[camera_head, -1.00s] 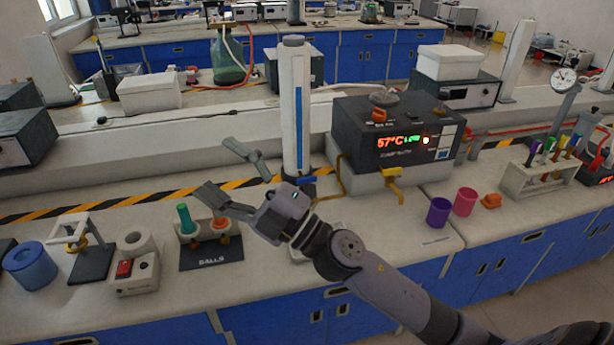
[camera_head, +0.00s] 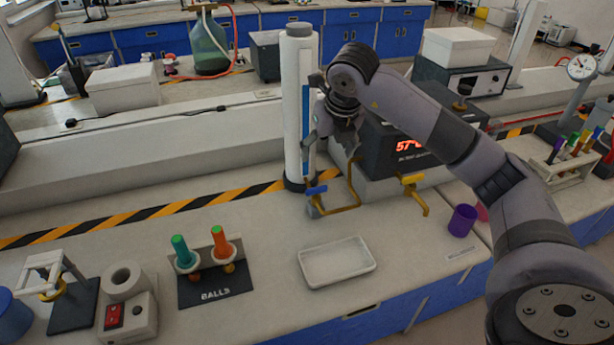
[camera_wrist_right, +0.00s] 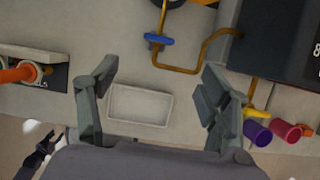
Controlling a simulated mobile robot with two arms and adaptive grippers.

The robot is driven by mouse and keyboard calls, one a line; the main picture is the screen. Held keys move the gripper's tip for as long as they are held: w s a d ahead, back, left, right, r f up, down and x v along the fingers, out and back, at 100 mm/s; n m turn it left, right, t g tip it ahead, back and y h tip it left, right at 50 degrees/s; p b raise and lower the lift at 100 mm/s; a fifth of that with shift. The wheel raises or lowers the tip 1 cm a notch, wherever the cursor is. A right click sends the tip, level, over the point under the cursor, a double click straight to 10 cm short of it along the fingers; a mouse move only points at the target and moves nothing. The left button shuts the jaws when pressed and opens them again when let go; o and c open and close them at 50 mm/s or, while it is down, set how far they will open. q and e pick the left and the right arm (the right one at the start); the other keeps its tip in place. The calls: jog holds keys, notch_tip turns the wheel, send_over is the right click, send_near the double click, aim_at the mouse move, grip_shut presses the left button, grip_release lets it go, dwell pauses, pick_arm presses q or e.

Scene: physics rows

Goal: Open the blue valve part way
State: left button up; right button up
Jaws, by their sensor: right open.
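The blue valve handle (camera_head: 316,190) sits on a yellow-brown pipe (camera_head: 345,208) at the foot of the white column (camera_head: 300,100). In the right wrist view the blue handle (camera_wrist_right: 159,39) lies crosswise on the pipe, above the middle of the picture. My right gripper (camera_head: 330,146) points down beside the column, above the valve. In the wrist view its fingers (camera_wrist_right: 160,76) are wide apart with nothing between them; the handle lies beyond the tips, not touched. My left gripper does not show in the head view.
An empty white tray (camera_head: 337,264) lies in front of the valve. A yellow tap (camera_head: 413,190) and purple cup (camera_head: 462,221) stand to the right, the dark heater box (camera_head: 385,150) behind. The BALLS stand (camera_head: 215,287) is left. The counter between stand and tray is clear.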

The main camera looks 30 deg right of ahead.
jog(key=p, duration=0.1)
send_near(317, 188)
jog(key=p+x, duration=0.1)
jog(key=x, duration=0.7)
jog(key=shift+p, duration=0.3)
jog(key=shift+w+f, duration=0.15)
jog(key=shift+f, duration=0.1)
jog(key=c, duration=1.1)
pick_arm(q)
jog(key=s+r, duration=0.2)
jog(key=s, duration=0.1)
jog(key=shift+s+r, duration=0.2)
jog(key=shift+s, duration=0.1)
pick_arm(e)
jog(key=shift+c, duration=0.2)
jog(key=shift+f, duration=0.1)
